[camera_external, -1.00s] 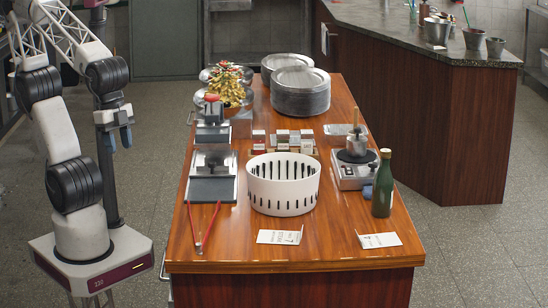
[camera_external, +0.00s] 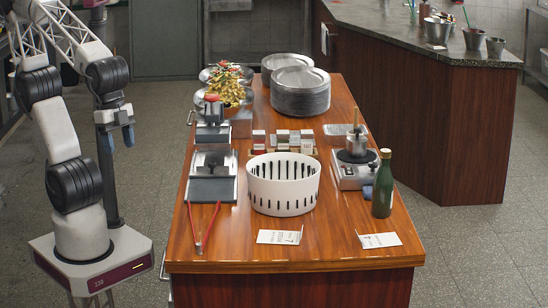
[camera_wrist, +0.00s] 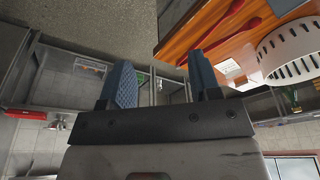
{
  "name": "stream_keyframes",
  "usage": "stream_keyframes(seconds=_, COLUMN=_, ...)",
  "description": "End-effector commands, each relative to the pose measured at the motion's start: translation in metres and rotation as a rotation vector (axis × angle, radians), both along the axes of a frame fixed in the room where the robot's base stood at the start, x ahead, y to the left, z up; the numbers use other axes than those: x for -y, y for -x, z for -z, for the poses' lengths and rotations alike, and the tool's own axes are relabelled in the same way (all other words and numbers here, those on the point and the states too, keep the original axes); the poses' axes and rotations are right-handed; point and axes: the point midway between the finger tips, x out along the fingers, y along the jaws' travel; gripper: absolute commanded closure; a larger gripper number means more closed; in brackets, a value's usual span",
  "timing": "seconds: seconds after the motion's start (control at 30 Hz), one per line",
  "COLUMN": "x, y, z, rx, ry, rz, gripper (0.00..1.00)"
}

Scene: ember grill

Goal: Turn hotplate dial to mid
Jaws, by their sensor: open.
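The hotplate (camera_external: 349,178) is a small silver unit at the right side of the wooden table in the external view. A metal pot (camera_external: 356,143) stands on top of it. Its dial is too small to make out clearly. My gripper (camera_external: 119,137) hangs at the left, off the table's left side and far from the hotplate. In the wrist view my gripper (camera_wrist: 162,85) shows two blue fingers spread apart with nothing between them. The hotplate cannot be made out in the wrist view.
A green bottle (camera_external: 383,185) stands just right of the hotplate. A white slotted basket (camera_external: 283,184) stands mid-table, with red tongs (camera_external: 204,228) to its left. Stacked plates (camera_external: 300,92) stand at the back. Folded cards (camera_external: 279,237) lie near the front edge.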

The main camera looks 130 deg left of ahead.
Motion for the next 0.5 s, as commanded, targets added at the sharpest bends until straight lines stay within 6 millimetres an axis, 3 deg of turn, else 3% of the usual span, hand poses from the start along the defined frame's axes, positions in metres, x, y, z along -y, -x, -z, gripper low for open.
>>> stream_keyframes(seconds=0.27, x=-0.012, y=-0.024, z=-0.009, rx=-0.003, ry=-0.006, rz=-0.072, gripper=0.43)
stream_keyframes(seconds=0.5, x=-0.041, y=-0.070, z=-0.024, rx=-0.005, ry=-0.018, rz=-0.218, gripper=0.43)
